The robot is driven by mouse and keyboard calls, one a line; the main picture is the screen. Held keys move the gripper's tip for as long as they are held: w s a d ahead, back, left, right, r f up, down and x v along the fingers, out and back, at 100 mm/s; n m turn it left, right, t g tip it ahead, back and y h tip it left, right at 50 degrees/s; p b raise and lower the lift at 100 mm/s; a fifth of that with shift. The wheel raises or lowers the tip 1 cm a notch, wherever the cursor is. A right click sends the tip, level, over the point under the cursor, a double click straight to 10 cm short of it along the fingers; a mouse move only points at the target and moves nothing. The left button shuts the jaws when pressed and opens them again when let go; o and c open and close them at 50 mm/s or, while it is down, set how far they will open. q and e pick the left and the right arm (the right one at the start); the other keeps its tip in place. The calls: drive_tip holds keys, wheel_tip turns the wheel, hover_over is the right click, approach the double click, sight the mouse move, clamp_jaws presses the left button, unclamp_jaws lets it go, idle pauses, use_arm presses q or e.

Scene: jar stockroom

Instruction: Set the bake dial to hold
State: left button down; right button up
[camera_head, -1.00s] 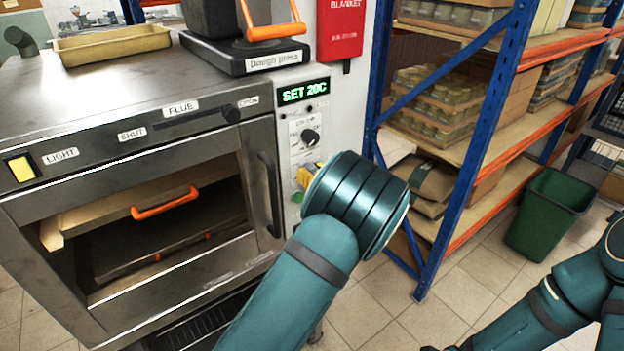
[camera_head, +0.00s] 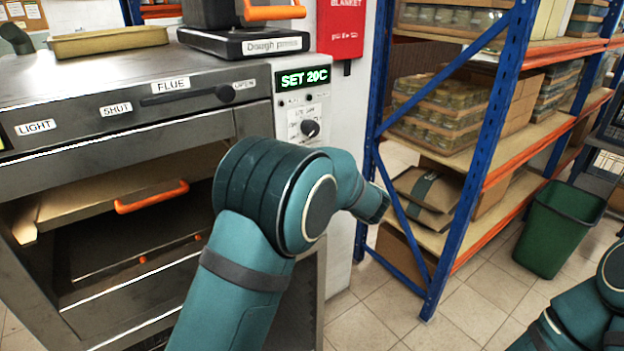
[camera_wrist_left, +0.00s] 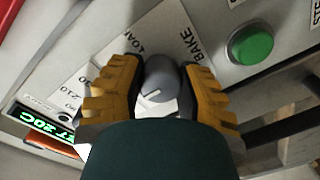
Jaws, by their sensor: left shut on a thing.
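The bake dial (camera_wrist_left: 160,82) is a grey knob with a white pointer line, on a pale panel. The printed words BAKE and LOAD show beside it in the left wrist view; I see no HOLD mark. My left gripper (camera_wrist_left: 158,76) has its yellow fingers shut on this dial from both sides. In the head view my left forearm and wrist hide the dial and the gripper. My right gripper is out of view; only part of that arm shows at lower right.
A green button (camera_wrist_left: 250,44) sits beside the dial. Above it on the panel are another black dial (camera_head: 310,128) and a display (camera_head: 304,78) reading SET 20C. The oven (camera_head: 120,115) stands left. A blue shelf rack (camera_head: 440,240) and green bin (camera_head: 556,225) stand right.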

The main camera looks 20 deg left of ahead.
use_arm(q)
drive_tip(key=n+b, duration=0.1)
drive_tip(key=b, duration=0.1)
drive_tip(key=n+b, duration=0.1)
drive_tip(key=n, duration=0.1)
drive_tip(key=shift+f+n+b, duration=0.25)
drive_tip(key=shift+n+b, duration=0.05)
drive_tip(key=shift+b, duration=0.1)
drive_tip(key=shift+r+n+b, duration=0.1)
drive_tip(key=shift+n+b, duration=0.5)
drive_tip(key=shift+n, duration=0.3)
drive_tip(key=shift+r+n, duration=0.1)
drive_tip(key=shift+n, duration=0.7)
drive_tip(key=n, duration=0.4)
drive_tip(key=shift+r+t+b, duration=0.15)
drive_tip(key=shift+t+b, duration=0.15)
drive_tip(key=n, duration=0.5)
drive_tip(key=shift+r, duration=0.1)
drive_tip(key=n, duration=0.4)
drive_tip(key=shift+t, duration=0.3)
drive_tip(key=shift+a+r+n, duration=0.1)
drive_tip(key=shift+r+n, duration=0.05)
drive_tip(key=shift+n, duration=1.95)
